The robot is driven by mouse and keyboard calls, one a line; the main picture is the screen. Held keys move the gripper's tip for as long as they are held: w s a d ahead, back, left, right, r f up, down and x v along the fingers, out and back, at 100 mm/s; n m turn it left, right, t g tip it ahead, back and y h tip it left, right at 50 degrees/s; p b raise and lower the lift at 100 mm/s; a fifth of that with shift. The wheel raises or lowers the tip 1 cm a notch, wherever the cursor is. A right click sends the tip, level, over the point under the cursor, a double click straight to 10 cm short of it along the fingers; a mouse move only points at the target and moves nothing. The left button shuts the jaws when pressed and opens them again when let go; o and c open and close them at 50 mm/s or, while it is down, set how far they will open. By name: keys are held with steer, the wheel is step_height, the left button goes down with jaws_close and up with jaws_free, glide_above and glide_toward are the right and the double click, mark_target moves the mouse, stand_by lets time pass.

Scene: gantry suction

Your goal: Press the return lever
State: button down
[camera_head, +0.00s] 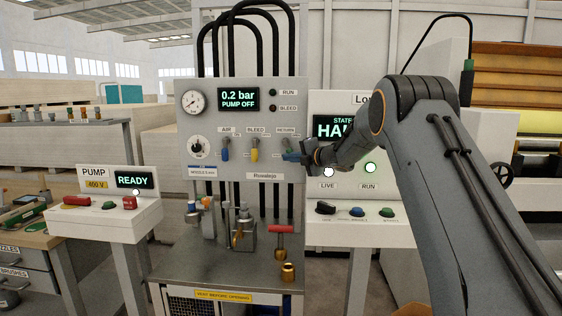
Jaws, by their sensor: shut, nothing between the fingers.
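The grey control panel (234,97) carries three levers in a row, labelled AIR, BLEED and RETURN. The blue AIR lever (225,150) and the yellow BLEED lever (254,150) hang down. The RETURN lever (286,146) is at the right end of the row, partly hidden by my gripper; its position is hard to tell. My gripper (295,157) is shut and empty, its tip at or just in front of the RETURN lever. I cannot tell whether they touch. The panel display (239,98) reads 0.2 bar, PUMP OFF.
A pump box (102,201) with a READY display stands at the left. A station box (386,231) with knobs and a partly hidden display stands behind my arm at the right. Brass fittings and a red-handled tool (281,238) stand on the metal bench (190,262) below the panel.

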steer(key=shift+d, duration=0.2)
stand_by(0.4)
steer(key=s+d+r+b, duration=0.1)
steer(key=s+b, duration=0.3)
steer(key=s, duration=0.5)
steer(key=shift+d+r+b, duration=0.3)
steer(key=shift+r+b, duration=0.1)
steer(key=shift+r, duration=0.15)
steer(key=shift+s, duration=0.1)
